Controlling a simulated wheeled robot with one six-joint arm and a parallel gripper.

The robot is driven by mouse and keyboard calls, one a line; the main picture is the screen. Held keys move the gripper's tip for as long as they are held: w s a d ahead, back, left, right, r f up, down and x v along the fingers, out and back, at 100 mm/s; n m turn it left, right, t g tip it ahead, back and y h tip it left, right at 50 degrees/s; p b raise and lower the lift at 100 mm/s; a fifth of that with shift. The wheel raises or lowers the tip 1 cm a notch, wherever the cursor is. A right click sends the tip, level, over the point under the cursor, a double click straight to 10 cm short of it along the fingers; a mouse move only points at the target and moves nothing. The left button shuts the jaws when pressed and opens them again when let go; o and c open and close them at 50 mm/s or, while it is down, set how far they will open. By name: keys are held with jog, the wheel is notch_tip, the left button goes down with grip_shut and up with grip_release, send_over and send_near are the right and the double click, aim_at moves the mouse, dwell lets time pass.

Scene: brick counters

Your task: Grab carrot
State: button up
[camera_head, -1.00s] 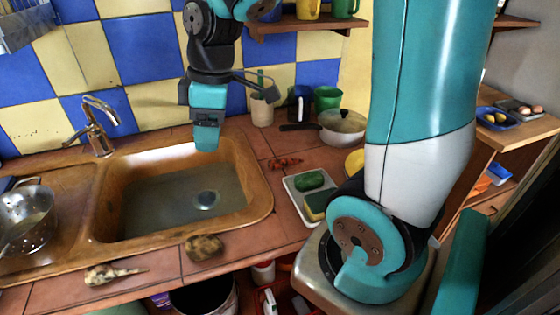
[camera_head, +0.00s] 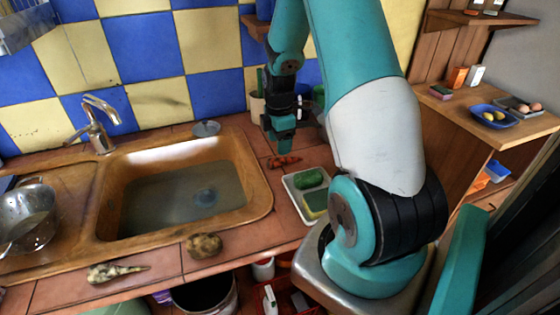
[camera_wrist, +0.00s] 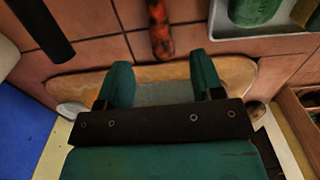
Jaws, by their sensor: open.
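The orange-red carrot (camera_head: 284,161) lies on the tiled counter between the sink and a white tray. It also shows in the wrist view (camera_wrist: 160,28), at top centre, lying almost lengthwise ahead of the jaws. My gripper (camera_head: 281,143) hangs just behind and above the carrot in the head view. In the wrist view, my gripper (camera_wrist: 160,72) has its two teal fingers spread apart with nothing between them. The carrot is beyond the fingertips, roughly in line with the gap, and apart from them.
The white tray (camera_head: 291,189) holds a green vegetable (camera_head: 308,178) and a sponge (camera_head: 314,204), right of the carrot. The brown sink (camera_head: 258,200) is to the left. A potato-like lump (camera_head: 204,245) lies at the front edge. A dark handle (camera_wrist: 40,30) shows in the wrist view.

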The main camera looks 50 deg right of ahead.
aim_at(286, 160)
notch_tip(286, 160, down, 6)
jog(key=shift+d+f+p, duration=0.1)
jog(key=shift+f+p, duration=0.15)
jog(key=shift+p, duration=0.4)
jog(key=shift+c, duration=0.4)
jog(key=c, duration=0.9)
